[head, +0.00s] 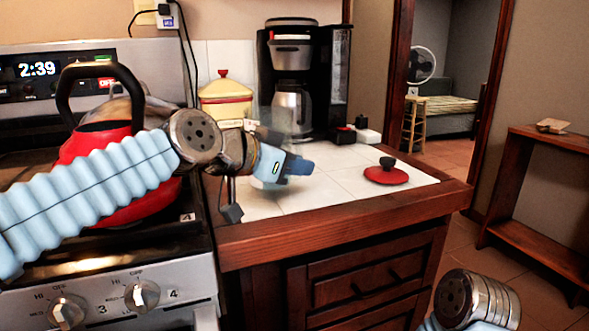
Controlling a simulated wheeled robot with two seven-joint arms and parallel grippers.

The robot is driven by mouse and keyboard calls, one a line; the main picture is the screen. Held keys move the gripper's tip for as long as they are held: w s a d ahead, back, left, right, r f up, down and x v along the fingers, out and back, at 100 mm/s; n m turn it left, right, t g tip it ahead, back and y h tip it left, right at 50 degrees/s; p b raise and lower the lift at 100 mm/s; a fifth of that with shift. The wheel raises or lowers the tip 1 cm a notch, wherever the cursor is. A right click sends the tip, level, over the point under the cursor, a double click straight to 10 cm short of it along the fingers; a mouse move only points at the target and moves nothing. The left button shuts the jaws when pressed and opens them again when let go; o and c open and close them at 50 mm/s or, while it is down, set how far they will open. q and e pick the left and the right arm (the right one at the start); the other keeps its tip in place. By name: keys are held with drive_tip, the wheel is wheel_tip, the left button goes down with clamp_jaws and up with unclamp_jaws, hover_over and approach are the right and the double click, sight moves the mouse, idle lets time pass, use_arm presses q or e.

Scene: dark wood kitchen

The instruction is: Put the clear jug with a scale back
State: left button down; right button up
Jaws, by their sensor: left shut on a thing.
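A faint, see-through shape that looks like the clear jug (266,119) shows just behind and above my left gripper, in front of the coffee maker. Its outline is hard to make out, and its scale cannot be read. My left gripper (298,170) reaches over the white tiled counter (340,205) from the left and is shut on the jug. My wrist and gripper hide the grip and the lower part of the jug. I cannot tell whether the jug touches the counter. My right gripper is out of view; only part of that arm shows at the bottom right.
A black coffee maker (335,75) stands at the back. A yellow pot (226,102) is beside it. A red lid (386,174) lies near the counter's right end. A red kettle (110,205) stands on the stove under my left arm. The counter's front middle is clear.

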use_arm(q)
drive_tip(key=shift+w+a+f, duration=0.1)
drive_tip(key=shift+w+f, duration=0.05)
drive_tip(key=shift+w, duration=0.1)
drive_tip(key=shift+f, duration=0.5)
drive_tip(key=shift+f+b, duration=0.2)
drive_tip(key=shift+b, duration=0.2)
drive_tip(key=c, duration=1.1)
unclamp_jaws()
drive_tip(key=shift+r, duration=0.15)
drive_tip(key=v, duration=0.7)
drive_tip(key=shift+s+a+r, duration=0.1)
drive_tip(key=shift+s, duration=0.15)
